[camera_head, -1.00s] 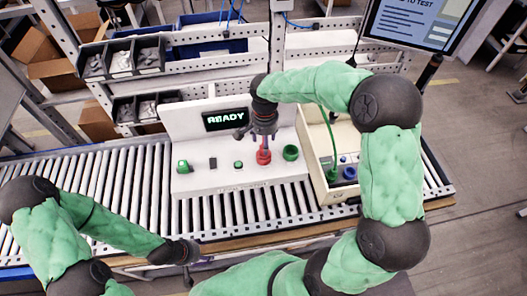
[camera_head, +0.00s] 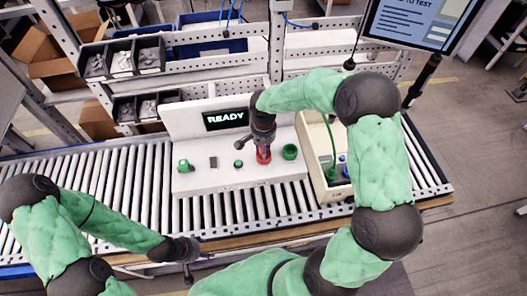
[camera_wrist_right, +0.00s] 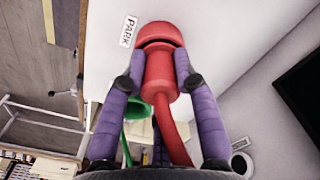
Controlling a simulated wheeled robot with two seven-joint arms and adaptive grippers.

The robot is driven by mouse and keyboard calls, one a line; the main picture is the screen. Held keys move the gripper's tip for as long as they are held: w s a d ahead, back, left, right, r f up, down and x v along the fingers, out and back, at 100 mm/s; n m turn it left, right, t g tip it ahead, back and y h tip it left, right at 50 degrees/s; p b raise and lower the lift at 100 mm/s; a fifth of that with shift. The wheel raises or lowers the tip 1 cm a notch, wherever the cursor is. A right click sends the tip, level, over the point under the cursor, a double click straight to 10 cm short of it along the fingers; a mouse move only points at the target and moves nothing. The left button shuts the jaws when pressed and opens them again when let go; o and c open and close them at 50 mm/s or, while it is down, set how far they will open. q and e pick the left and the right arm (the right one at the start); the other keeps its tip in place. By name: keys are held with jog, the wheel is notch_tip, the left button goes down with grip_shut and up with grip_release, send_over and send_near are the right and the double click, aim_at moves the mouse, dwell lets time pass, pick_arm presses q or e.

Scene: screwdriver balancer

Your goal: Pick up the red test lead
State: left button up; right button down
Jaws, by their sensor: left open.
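The red test lead (camera_wrist_right: 160,75) stands in the red PARK holder (camera_wrist_right: 158,35) on the white test station (camera_head: 215,183), which shows READY. Its red cable runs back toward the right wrist camera. My right gripper (camera_head: 263,150) is low over the lead, pointing down. In the right wrist view its two purple fingers lie close along both sides of the lead's body. I cannot tell whether they press on it. My left gripper (camera_head: 190,268) is open and empty in front of the conveyor, far from the lead.
A green holder (camera_head: 290,152) is just right of the lead. A beige open box (camera_head: 313,165) with a green cable (camera_head: 329,135) stands further right. A green button (camera_head: 238,164) and a green part (camera_head: 184,165) are left. The roller conveyor (camera_head: 100,190) is clear on the left.

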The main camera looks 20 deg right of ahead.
jog(key=shift+r, duration=0.1)
jog(key=shift+r, duration=0.55)
notch_tip(320, 180, up, 2)
jog(key=shift+r, duration=0.1)
jog(key=s+d+r+b, duration=0.1)
jog(key=s+r, duration=0.3)
jog(key=s, duration=0.3)
jog(key=s+r+b, duration=0.1)
jog(key=s+r, duration=0.4)
jog(key=s, duration=0.2)
jog(key=shift+d+r+b, duration=0.3)
jog(key=shift+d, duration=0.1)
